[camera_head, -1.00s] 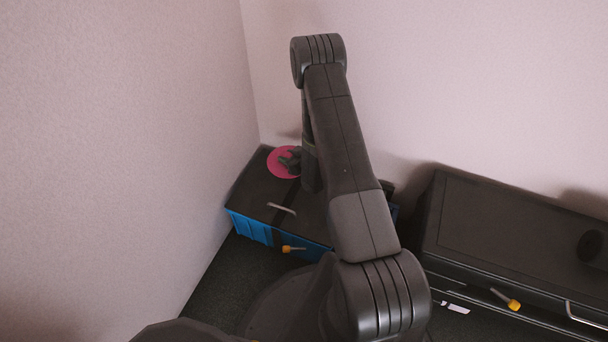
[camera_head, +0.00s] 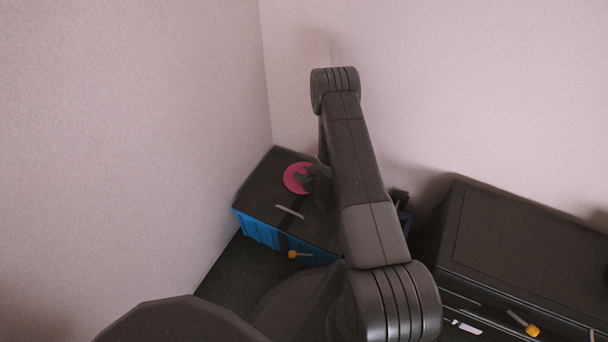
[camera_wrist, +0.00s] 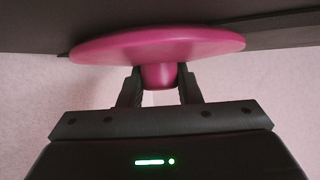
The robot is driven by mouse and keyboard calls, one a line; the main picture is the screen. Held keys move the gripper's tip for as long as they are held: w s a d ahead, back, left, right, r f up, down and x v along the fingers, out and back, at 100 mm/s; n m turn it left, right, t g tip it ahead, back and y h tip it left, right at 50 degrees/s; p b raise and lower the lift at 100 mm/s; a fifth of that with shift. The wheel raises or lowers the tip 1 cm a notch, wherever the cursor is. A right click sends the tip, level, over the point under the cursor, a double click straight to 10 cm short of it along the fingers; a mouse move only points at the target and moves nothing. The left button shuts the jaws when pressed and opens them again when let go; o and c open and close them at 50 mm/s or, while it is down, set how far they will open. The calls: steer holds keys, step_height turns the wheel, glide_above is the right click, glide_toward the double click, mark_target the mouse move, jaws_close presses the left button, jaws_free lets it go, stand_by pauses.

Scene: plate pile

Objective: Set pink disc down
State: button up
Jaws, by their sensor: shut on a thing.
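The pink disc (camera_head: 296,179) shows at the back left of the dark-topped blue box (camera_head: 262,232), close to the wall corner. In the wrist view the pink disc (camera_wrist: 160,42) is seen nearly edge-on, with a short pink stem below its middle. My gripper (camera_wrist: 160,88) is shut on that stem, one finger on each side. In the head view my gripper (camera_head: 308,177) lies over the disc's right part and hides some of it. A dark surface runs close along the disc in the wrist view; I cannot tell whether they touch.
A grey handle (camera_head: 289,212) lies on the box top, and a yellow-ended item (camera_head: 299,254) is at its front. A larger dark chest (camera_head: 520,245) stands to the right, with another yellow-ended item (camera_head: 524,324) at its front. Walls close the left and back.

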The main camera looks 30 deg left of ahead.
steer(key=shift+f, duration=0.15)
steer(key=o, duration=1)
steer(key=shift+d+r, duration=0.25)
steer(key=shift+r, duration=0.2)
steer(key=p+v, duration=0.3)
steer(key=v, duration=0.8)
steer(key=shift+s+d, duration=0.15)
steer(key=shift+d, duration=0.05)
